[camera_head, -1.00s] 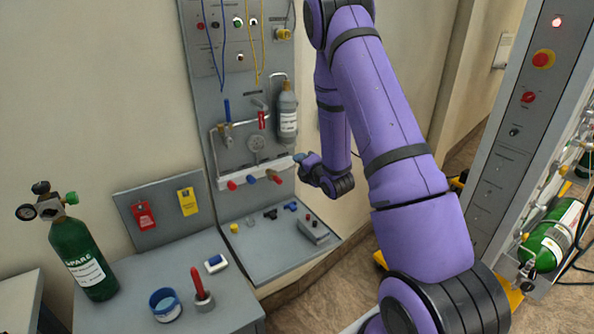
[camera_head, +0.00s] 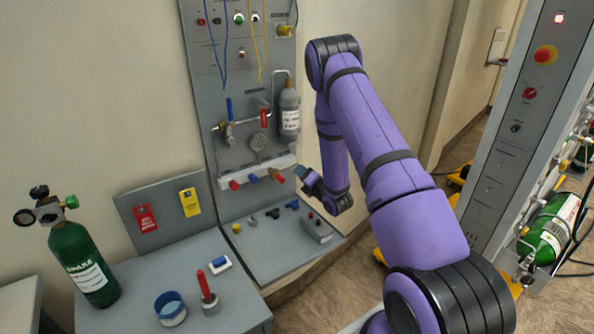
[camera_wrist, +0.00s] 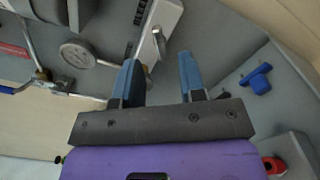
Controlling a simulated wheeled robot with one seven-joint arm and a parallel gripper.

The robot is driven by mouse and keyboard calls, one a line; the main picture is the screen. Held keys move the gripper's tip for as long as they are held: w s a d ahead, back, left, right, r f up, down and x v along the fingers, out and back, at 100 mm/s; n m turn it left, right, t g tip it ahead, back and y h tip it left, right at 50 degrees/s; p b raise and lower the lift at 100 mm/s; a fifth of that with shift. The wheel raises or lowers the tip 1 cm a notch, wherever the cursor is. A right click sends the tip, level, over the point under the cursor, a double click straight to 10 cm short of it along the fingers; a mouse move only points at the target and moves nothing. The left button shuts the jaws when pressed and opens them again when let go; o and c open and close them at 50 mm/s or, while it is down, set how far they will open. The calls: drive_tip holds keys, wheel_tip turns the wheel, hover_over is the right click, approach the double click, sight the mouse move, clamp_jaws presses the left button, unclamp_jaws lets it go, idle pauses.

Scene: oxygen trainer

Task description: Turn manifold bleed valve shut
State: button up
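A small metal lever (camera_wrist: 157,45), which looks like the bleed valve, sticks out from that end. My gripper (camera_wrist: 160,62) is open, with its two blue fingers on either side of the lever's line and nothing clearly held. I cannot tell whether a finger touches the lever. In the head view my gripper (camera_head: 300,172) is at the bar's right end; the lever is not clear there.
A round gauge (camera_head: 258,143) and a grey cylinder (camera_head: 289,110) are above the bar. A grey shelf (camera_head: 262,262) with small fittings lies below. A green spare bottle (camera_head: 84,265) stands on the left bench. A control column (camera_head: 505,150) stands at the right.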

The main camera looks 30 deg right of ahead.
sight(294, 167)
drive_tip(key=shift+w+a, duration=0.1)
drive_tip(key=shift+w, duration=1.9)
clamp_jaws()
